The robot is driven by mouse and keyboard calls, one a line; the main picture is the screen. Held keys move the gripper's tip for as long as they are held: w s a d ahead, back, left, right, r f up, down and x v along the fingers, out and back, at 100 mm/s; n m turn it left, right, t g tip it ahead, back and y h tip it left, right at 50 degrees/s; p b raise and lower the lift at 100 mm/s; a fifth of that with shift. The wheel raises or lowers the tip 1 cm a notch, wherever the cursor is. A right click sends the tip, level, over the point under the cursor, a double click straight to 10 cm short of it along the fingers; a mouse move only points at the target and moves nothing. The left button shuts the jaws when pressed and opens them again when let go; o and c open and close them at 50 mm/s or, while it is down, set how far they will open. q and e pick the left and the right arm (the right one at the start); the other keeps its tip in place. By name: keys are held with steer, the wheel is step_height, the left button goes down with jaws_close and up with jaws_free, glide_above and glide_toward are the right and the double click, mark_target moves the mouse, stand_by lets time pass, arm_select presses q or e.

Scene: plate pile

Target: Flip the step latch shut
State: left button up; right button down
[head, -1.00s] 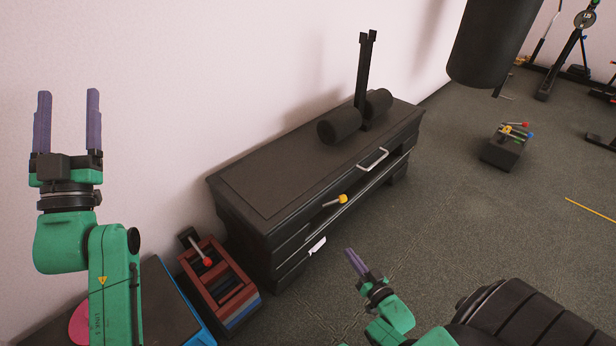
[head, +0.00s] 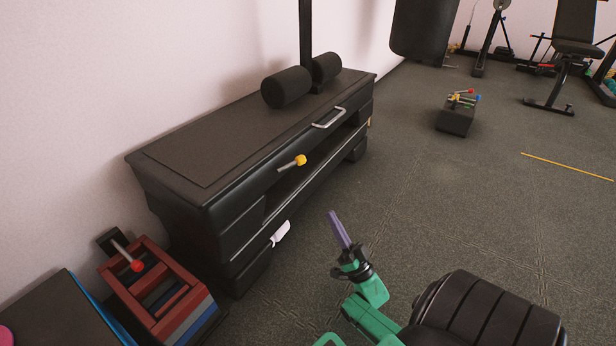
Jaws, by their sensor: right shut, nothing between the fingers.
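No part is marked as the step latch, so I cannot tell which lever it is. A lever with a yellow knob (head: 300,160) sticks out from the front of the long black cabinet (head: 195,160), below its top edge. A lever with a red knob (head: 137,265) slants over the red slotted rack (head: 157,318) at the lower left. My right gripper (head: 334,214) is shut and empty, with its purple fingers together and pointing up. In the picture it is below and right of the yellow knob, apart from the cabinet. My left gripper is out of view.
The cabinet has a silver handle (head: 328,118), an open shelf and a white tag (head: 281,233). Black foam rollers (head: 287,87) stand on its top. A black box with coloured knobs (head: 456,120) sits on the floor further back.

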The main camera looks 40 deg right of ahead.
steer(key=b, duration=0.4)
glide_toward(291, 165)
steer(key=w+d+r, duration=0.3)
steer(key=w, duration=0.1)
steer(key=shift+w+d+r, duration=0.1)
steer(key=shift+d+r, duration=0.15)
steer(key=shift+r, duration=0.15)
